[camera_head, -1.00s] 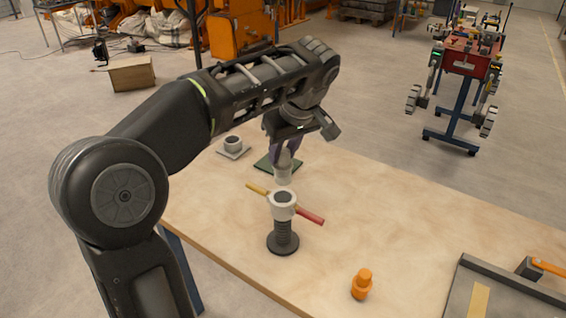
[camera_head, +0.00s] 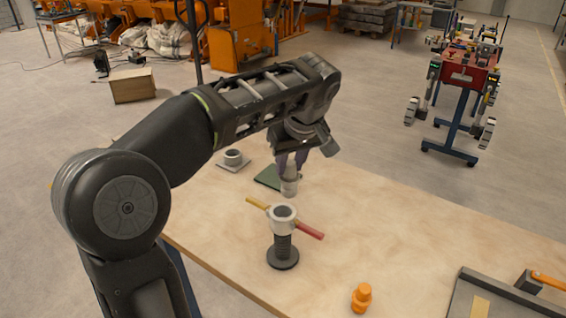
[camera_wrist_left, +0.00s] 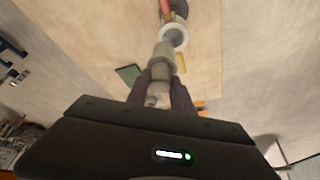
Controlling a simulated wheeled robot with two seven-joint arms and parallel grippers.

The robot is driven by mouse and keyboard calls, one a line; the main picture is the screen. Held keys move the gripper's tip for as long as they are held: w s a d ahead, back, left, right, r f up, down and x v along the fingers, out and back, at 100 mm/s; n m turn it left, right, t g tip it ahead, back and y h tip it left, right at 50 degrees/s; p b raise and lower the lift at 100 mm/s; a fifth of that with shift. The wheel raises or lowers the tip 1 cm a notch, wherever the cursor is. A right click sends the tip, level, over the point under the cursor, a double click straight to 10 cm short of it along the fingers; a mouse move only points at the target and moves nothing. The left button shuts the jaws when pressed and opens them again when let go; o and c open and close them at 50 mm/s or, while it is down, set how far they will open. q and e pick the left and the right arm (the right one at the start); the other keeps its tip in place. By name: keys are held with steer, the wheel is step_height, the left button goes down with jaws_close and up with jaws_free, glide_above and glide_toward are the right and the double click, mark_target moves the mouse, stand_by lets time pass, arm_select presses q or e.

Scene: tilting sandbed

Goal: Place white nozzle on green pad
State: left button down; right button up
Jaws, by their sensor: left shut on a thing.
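My left gripper (camera_head: 291,164) is shut on the white nozzle (camera_head: 290,187), a pale grey-white tapered piece pointing down. The nozzle also shows between the fingers (camera_wrist_left: 161,92) in the left wrist view (camera_wrist_left: 162,62). The green pad (camera_head: 266,179) lies flat on the table, just left of and behind the held nozzle in the head view, and is partly hidden by it. In the wrist view the pad (camera_wrist_left: 128,74) is left of the nozzle. The nozzle appears held above the table, off the pad. My right gripper is not in view.
A black stand (camera_head: 283,254) with a white collar (camera_head: 282,215) and yellow and red handles stands in front of the nozzle. A grey pad with a round piece (camera_head: 233,157) is at the back left. An orange fitting (camera_head: 361,297) and a tray (camera_head: 470,288) are right. The table's middle right is clear.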

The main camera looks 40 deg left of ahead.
arm_select(q)
steer(key=w+d+f+m+t+h, duration=0.2)
steer(key=w+d+f+m+h, duration=0.1)
steer(key=d+f+m, duration=0.8)
steer(key=d+f, duration=0.3)
steer(key=d, duration=0.2)
steer(key=shift+d+f+m+h, duration=0.15)
steer(key=shift+f+m+h, duration=0.15)
steer(key=shift+f+h, duration=0.1)
